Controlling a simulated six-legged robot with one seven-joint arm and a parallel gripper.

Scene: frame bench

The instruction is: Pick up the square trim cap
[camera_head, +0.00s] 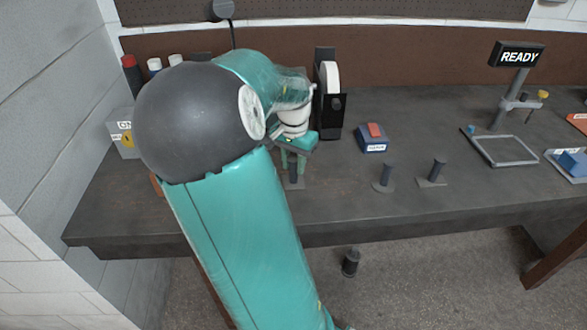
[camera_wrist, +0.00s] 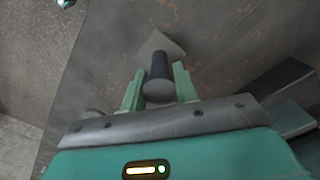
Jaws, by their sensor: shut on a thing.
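The square trim cap (camera_wrist: 160,67) is a dark upright round post above a flat grey square plate (camera_wrist: 159,42). In the wrist view, the two green fingers of my gripper (camera_wrist: 158,88) stand on either side of the post and are shut on it. In the head view, my gripper (camera_head: 293,160) points down over the left part of the bench. The dark post (camera_head: 294,173) shows between its fingers. My arm hides part of the bench around it. I cannot tell whether the plate touches the bench top.
Two similar dark posts on flat bases, one (camera_head: 384,178) and another (camera_head: 433,173), stand to the right. A dark cylinder (camera_head: 351,262) is on the floor. A blue box (camera_head: 371,145) and a black holder with a white disc (camera_head: 330,90) stand behind. A grey frame (camera_head: 505,150) lies further right.

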